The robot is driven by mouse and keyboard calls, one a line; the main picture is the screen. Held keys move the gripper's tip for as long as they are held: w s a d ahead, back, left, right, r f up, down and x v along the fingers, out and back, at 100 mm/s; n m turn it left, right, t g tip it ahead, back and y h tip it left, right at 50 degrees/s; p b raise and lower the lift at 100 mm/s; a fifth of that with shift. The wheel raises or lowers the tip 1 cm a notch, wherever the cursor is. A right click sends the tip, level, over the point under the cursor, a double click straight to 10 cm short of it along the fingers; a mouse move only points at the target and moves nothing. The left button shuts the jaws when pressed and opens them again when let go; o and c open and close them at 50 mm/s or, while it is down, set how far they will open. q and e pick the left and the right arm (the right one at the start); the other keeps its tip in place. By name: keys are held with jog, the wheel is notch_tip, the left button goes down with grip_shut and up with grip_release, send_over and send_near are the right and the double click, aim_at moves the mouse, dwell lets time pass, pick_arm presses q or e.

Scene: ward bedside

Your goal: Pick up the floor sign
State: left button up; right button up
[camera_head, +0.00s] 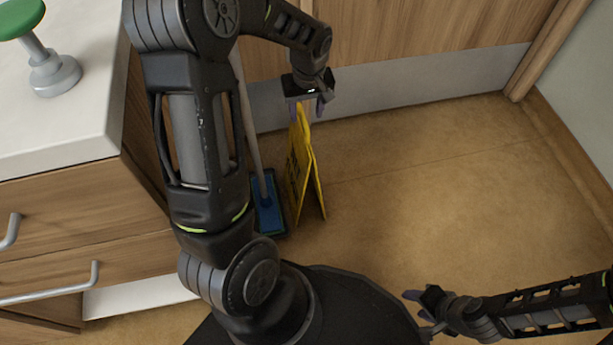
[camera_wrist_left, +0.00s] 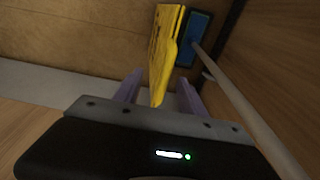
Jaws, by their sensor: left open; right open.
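The yellow floor sign (camera_head: 298,168) stands folded out like a tent on the brown floor, beside the cabinet, in the head view. It also shows in the left wrist view (camera_wrist_left: 165,55), its top edge reaching down between the two purple fingers. My left gripper (camera_head: 309,106) is at the top of the sign, open, with one finger on either side in the left wrist view (camera_wrist_left: 158,92). I cannot tell whether a finger touches it. My right gripper (camera_head: 412,306) is open and empty, low at the right, far from the sign.
A blue mop head (camera_head: 267,203) lies on the floor just left of the sign, its pale handle (camera_head: 246,115) rising beside my left arm. A white-topped cabinet (camera_head: 80,100) with drawers stands at the left. A wooden door (camera_head: 420,30) is behind. The floor to the right is clear.

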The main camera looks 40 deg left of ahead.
pick_arm(q)
jog(key=shift+a+f+b, duration=0.15)
jog(key=shift+f+b, duration=0.35)
jog(key=shift+f, duration=0.85)
jog(key=f+b, duration=0.1)
jog(key=f, duration=0.2)
jog(key=f+b, duration=0.1)
jog(key=f, duration=0.1)
jog(key=shift+a+f+b, duration=0.1)
jog(key=shift+a+b, duration=0.25)
jog(key=shift+a, duration=0.05)
jog(key=shift+c, duration=0.5)
grip_shut()
